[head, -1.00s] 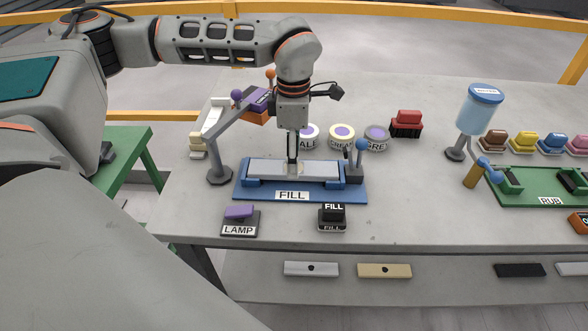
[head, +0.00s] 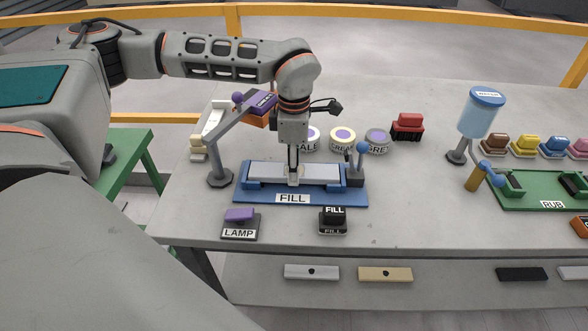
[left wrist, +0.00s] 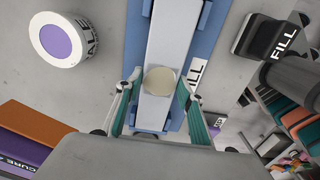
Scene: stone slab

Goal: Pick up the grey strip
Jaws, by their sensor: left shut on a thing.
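The grey strip (head: 322,173) lies in the blue fixture marked FILL (head: 353,195) on the stone slab. In the left wrist view the pale strip (left wrist: 175,42) runs lengthwise through the picture, with a round beige patch (left wrist: 160,80) on it. My left gripper (head: 293,181) points straight down at the middle of the strip. In the left wrist view its fingers (left wrist: 159,90) are on the strip's two long sides, at the beige patch, shut on it. The strip still appears to lie flat in the fixture. My right gripper is not in view.
A lamp arm (head: 220,150) stands left of the fixture, and a blue-knobbed lever (head: 357,165) at its right end. The LAMP switch (head: 239,222) and FILL switch (head: 333,219) are in front. Round tins (head: 342,139) stand behind.

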